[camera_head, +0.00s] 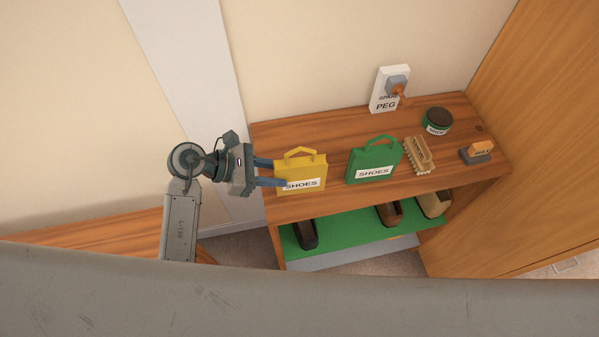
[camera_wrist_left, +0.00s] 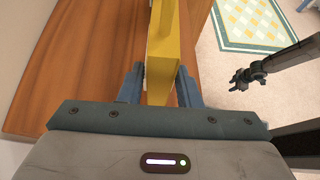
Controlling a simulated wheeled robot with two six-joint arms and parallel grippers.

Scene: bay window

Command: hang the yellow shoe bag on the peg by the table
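The yellow shoe bag (camera_head: 312,170), with a handle on top and a "SHOES" label, stands upright at the left of the wooden shelf top. My left gripper (camera_head: 273,172) is at the bag's left edge, its blue fingers spread to either side. In the left wrist view the yellow bag (camera_wrist_left: 162,55) lies between the fingers, which look open. A wooden peg (camera_head: 400,91) sticks out from a white plate marked "SPARE PEG" at the back. No other peg shows. My right gripper (camera_wrist_left: 240,80) is small in the left wrist view, away from the bag.
A green "SHOES" bag (camera_head: 373,162) stands right of the yellow one. Shoes sit on the green lower shelf (camera_head: 345,233). A wooden panel (camera_head: 545,130) closes the right side.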

